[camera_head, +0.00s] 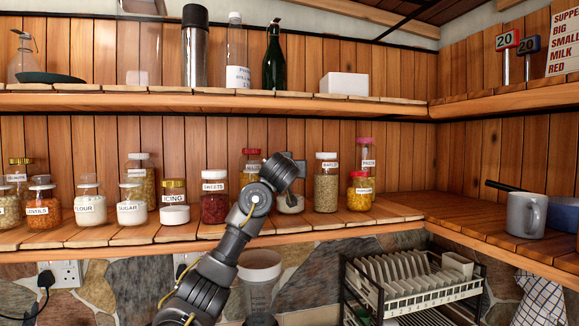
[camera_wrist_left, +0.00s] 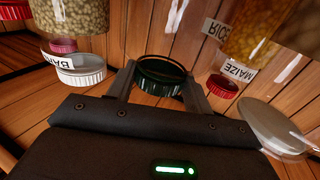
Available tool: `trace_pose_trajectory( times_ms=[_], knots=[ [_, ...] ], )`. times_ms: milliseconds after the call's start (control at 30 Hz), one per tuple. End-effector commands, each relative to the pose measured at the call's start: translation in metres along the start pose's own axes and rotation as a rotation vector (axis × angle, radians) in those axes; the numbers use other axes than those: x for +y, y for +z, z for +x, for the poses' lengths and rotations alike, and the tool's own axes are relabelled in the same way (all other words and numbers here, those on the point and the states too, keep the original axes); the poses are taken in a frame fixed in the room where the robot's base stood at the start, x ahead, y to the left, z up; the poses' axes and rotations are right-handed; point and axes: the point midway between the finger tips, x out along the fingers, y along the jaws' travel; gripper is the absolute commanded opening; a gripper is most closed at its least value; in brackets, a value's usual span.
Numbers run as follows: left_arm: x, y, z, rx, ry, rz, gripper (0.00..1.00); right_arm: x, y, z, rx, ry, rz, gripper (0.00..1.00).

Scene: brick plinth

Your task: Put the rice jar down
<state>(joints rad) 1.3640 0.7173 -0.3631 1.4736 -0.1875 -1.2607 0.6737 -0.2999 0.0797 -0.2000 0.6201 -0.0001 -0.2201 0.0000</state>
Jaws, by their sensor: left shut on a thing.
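The rice jar (camera_head: 291,205) is clear glass with white contents, between the barley jar and the maize jar on the lower shelf. My left gripper (camera_head: 290,170) covers its upper part in the head view. In the left wrist view, my left gripper (camera_wrist_left: 160,85) is shut around the jar's dark round lid (camera_wrist_left: 160,78), one finger on each side. My right gripper is not in view.
The barley jar (camera_head: 326,182) stands close on the right, the maize jar (camera_head: 251,165) behind on the left, and the sweets jar (camera_head: 214,197) further left. A small yellow jar (camera_head: 360,191) is beyond the barley. The shelf corner (camera_head: 425,205) before the grey mug (camera_head: 526,215) is clear.

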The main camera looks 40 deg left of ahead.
Motion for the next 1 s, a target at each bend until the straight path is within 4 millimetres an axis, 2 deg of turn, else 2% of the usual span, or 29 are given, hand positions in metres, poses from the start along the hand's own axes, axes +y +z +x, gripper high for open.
trace_pose_trajectory(
  times_ms=[67, 100, 233, 567, 633, 767, 1000],
  knots=[
    [0.0, 0.002, 0.0, 0.003, 0.001, -0.002, 0.0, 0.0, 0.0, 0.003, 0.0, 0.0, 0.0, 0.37],
    [0.0, 0.002, 0.0, 0.0, 0.0, 0.0, 0.56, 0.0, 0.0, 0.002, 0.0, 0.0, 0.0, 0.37],
    [0.0, 0.002, 0.0, 0.0, 0.0, 0.0, 0.73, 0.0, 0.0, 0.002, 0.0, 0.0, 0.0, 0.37],
    [0.0, -0.003, 0.0, 0.0, 0.0, 0.0, 0.73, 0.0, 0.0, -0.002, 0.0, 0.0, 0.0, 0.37],
    [0.001, 0.003, -0.006, 0.002, 0.002, -0.002, 0.73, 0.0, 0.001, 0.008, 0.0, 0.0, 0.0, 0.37],
    [0.001, 0.007, -0.029, 0.004, 0.003, -0.003, 0.73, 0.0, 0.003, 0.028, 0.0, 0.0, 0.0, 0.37],
    [0.001, 0.005, -0.081, 0.005, 0.003, -0.003, 0.73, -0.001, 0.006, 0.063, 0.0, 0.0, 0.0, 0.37]
  ],
)
